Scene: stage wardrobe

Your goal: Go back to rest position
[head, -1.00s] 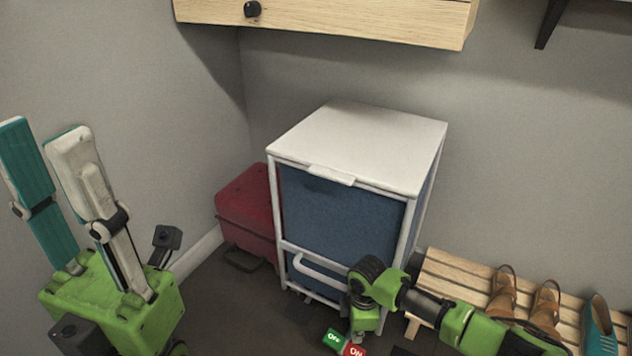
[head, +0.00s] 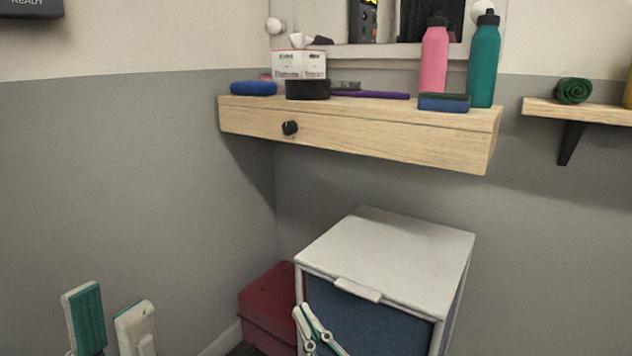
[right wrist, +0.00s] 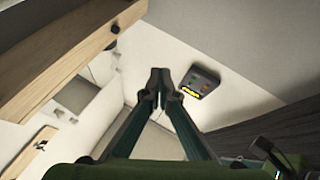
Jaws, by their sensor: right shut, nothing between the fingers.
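My left gripper (head: 110,322) is at the bottom left of the head view, its two fingers pointing up and apart, with nothing between them. My right gripper (head: 303,312) is at the bottom middle, in front of the blue hamper. Its fingers point up and are shut with nothing between them. In the right wrist view the right gripper (right wrist: 160,82) has its fingertips meeting, with no object in them. Most of both arms is below the head picture's edge.
The hamper's white lid (head: 395,252) is closed; a red case (head: 268,302) stands beside it. Above, a wooden drawer shelf (head: 370,138) juts from the wall, carrying a pink bottle (head: 434,62), a teal bottle (head: 484,62) and a tissue box (head: 299,65).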

